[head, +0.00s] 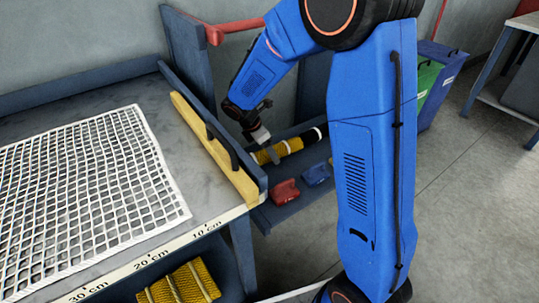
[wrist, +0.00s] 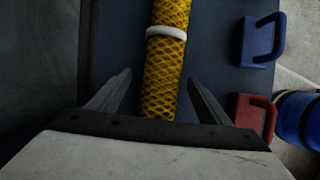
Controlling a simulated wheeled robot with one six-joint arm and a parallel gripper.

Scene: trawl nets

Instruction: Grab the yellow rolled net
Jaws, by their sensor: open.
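A yellow rolled net (head: 288,147) with a white band lies on the lower blue shelf beside the workbench. A black section continues at its far end in the head view. In the wrist view, the yellow rolled net (wrist: 163,88) runs up the middle, and its white band shows beyond my fingertips. My gripper (wrist: 158,82) is open, with one finger to each side of the roll in this view. Nothing shows it gripped. In the head view, my gripper (head: 263,146) is at the roll's near end; the exact height gap is unclear.
A red-handled tool (head: 285,191) and a blue-handled one (head: 317,174) lie right of the roll. The workbench (head: 205,205) holds a white net (head: 90,190) and a yellow strip (head: 212,150). Another yellow net bundle (head: 180,284) sits below it. Bins (head: 440,75) stand behind.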

